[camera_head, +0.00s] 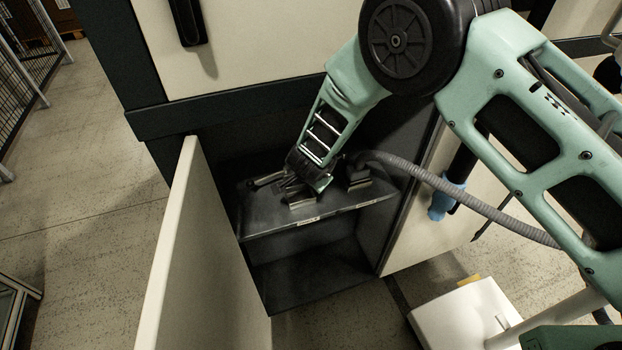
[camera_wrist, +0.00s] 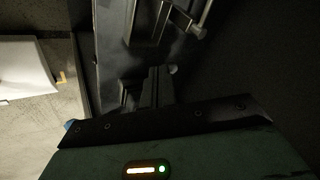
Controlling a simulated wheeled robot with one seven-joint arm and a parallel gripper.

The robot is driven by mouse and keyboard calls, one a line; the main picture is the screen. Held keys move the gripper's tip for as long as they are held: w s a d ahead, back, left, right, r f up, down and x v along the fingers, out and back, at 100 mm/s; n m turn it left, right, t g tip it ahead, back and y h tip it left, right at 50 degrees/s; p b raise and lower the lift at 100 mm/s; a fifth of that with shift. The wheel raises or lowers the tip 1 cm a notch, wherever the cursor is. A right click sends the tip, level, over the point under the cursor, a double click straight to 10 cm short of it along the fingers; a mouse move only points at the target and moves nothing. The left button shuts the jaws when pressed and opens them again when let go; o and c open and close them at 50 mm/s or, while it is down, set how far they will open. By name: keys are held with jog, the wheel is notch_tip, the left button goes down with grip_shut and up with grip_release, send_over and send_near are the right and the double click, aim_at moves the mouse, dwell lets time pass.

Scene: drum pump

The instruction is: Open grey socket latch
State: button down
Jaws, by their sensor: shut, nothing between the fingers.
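Two dark metal sockets stand on the cabinet shelf (camera_head: 335,207). One socket (camera_head: 300,199) is directly below my gripper (camera_head: 299,183). The other socket (camera_head: 357,177) is to its right, with a grey corrugated hose (camera_head: 450,188) running from it. I cannot tell by colour which one is the grey socket. A lever-like part (camera_head: 267,179) shows left of my gripper. In the wrist view, a metal socket part with a bar-like latch (camera_wrist: 183,20) lies ahead of my shut, empty fingers (camera_wrist: 155,80). Whether the fingers touch the latch is hidden in shadow.
An open cream cabinet door (camera_head: 205,250) stands at the left, and another cream panel (camera_head: 425,225) at the right. A dark lower compartment (camera_head: 310,275) is under the shelf. A blue-gloved-looking object (camera_head: 445,200) hangs at the right. A white box (camera_head: 462,312) stands on the floor.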

jog(key=s+a+r, duration=0.1)
jog(key=s+r, duration=0.2)
jog(key=r, duration=0.2)
jog(key=shift+a+r+b, duration=0.25)
jog(key=shift+a+b, duration=0.05)
jog(key=shift+s, duration=0.1)
jog(key=s+d+r+n+g+y+b, duration=0.2)
jog(key=s+r+n+g+y+b, duration=0.2)
jog(key=s+r+n, duration=0.65)
jog(key=s+d+r+n+g+h+b, duration=0.1)
jog(key=s+d+n+h, duration=0.1)
jog(key=s+d, duration=0.7)
jog(key=s+d+r+n+g+h+b, duration=0.1)
jog(key=s+d+r+n+h+b, duration=0.1)
jog(key=s+d, duration=0.8)
jog(key=shift+s+r+n+g, duration=0.25)
jog(key=shift+s+n+g, duration=0.1)
jog(key=shift+g, duration=0.05)
